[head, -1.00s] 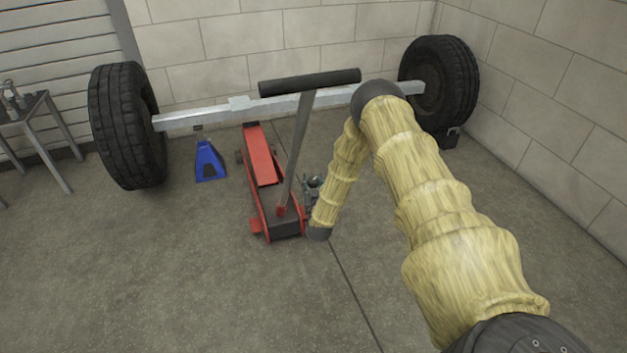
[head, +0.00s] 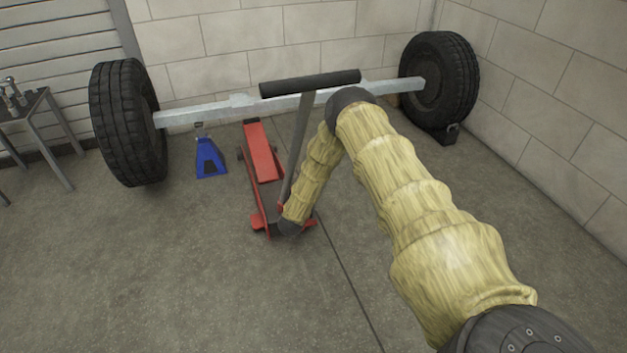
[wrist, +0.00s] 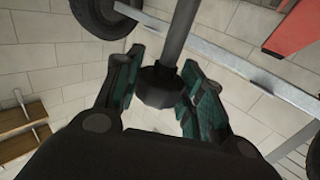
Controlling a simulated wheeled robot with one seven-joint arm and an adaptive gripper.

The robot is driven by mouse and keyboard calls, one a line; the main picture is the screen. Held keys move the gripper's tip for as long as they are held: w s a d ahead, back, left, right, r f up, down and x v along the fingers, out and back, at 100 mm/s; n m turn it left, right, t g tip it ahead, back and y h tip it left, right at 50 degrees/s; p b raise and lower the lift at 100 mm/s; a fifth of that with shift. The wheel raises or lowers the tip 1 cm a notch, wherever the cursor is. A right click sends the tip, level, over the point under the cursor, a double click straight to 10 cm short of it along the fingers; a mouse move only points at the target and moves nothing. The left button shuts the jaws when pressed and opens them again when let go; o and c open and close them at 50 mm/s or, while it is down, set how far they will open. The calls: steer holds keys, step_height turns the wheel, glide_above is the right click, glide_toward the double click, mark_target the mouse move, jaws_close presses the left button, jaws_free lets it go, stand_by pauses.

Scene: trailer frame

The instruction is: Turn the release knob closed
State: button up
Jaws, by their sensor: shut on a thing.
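In the wrist view, a dark faceted knob (wrist: 158,88) sits between the two green-black fingers of my gripper (wrist: 157,92), at the lower end of a grey shaft. The gripper is shut on this knob. The red floor jack (head: 262,160) stands on the floor under the axle, with its grey handle (head: 301,130) tilted up to a black crossbar grip. In the head view, my arm reaches the jack's near end and hides the knob and gripper. The knob's turned position cannot be told.
The grey trailer axle (head: 220,112) runs between a left tyre (head: 128,125) and a right tyre (head: 440,85). A blue jack stand (head: 209,158) is under it. A metal table (head: 30,112) is at far left. The near floor is clear.

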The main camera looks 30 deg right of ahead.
steer(key=o, duration=1)
steer(key=shift+d+n+t+y, duration=0.1)
steer(key=shift+n+t+y, duration=0.3)
steer(key=shift+t, duration=0.1)
